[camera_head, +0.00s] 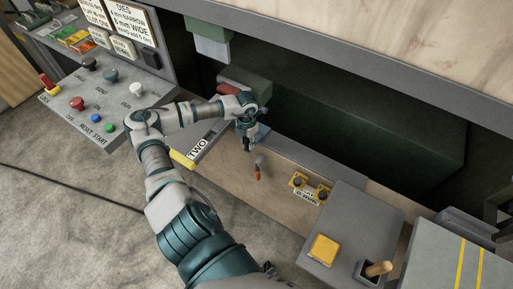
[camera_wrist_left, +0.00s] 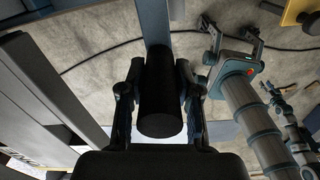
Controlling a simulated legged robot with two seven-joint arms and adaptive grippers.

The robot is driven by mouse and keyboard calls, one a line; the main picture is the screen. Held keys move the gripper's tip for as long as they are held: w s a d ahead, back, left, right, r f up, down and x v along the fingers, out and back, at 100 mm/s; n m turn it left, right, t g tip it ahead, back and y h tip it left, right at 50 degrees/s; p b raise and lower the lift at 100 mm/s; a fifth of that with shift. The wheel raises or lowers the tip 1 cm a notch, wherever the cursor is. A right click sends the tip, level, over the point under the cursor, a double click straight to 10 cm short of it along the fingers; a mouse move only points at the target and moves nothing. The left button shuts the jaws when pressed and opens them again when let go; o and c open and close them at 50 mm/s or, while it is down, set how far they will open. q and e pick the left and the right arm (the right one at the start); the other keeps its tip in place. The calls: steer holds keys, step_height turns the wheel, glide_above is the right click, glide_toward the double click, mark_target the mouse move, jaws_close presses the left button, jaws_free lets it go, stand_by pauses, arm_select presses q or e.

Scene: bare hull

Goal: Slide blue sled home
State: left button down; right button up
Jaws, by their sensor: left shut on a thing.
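My left gripper (camera_head: 247,143) is over the wooden bench at the label TWO. In the left wrist view its two fingers (camera_wrist_left: 160,100) are shut on a black cylindrical handle (camera_wrist_left: 160,95). A blue-grey bar (camera_wrist_left: 155,22) runs behind the handle in that view; it looks like part of the blue sled. In the head view a small blue surface (camera_head: 262,132) shows just beside the gripper, and the rest of the sled is hidden by the hand. My right gripper (camera_wrist_left: 233,38) shows in the left wrist view, its fingers apart and empty, away from the handle.
A red block (camera_head: 229,88) lies beyond the left wrist. A yellow-ended rail (camera_head: 183,159) lies near the label TWO (camera_head: 198,148). A button panel (camera_head: 108,100) stands at left, a grey box (camera_head: 335,235) at right.

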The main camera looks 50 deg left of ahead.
arm_select(q)
steer(key=shift+s+a, duration=0.2)
steer(key=shift+a, duration=0.4)
steer(key=shift+s+a+r, duration=0.1)
steer(key=shift+s+a, duration=0.1)
steer(key=shift+a, duration=0.35)
steer(key=shift+s+a, duration=0.15)
steer(key=shift+a, duration=0.4)
steer(key=c, duration=0.8)
jaws_free()
steer(key=shift+d+r, duration=0.1)
steer(key=shift+d, duration=0.1)
step_height(320, 180, up, 12)
steer(key=shift+w+f, duration=0.15)
steer(key=shift+f, duration=0.1)
arm_select(e)
steer(key=shift+w+d+r, duration=0.1)
steer(key=shift+w+d, duration=0.05)
steer(key=shift+w, duration=0.5)
steer(key=shift+w+d, duration=0.15)
steer(key=shift+w, duration=0.5)
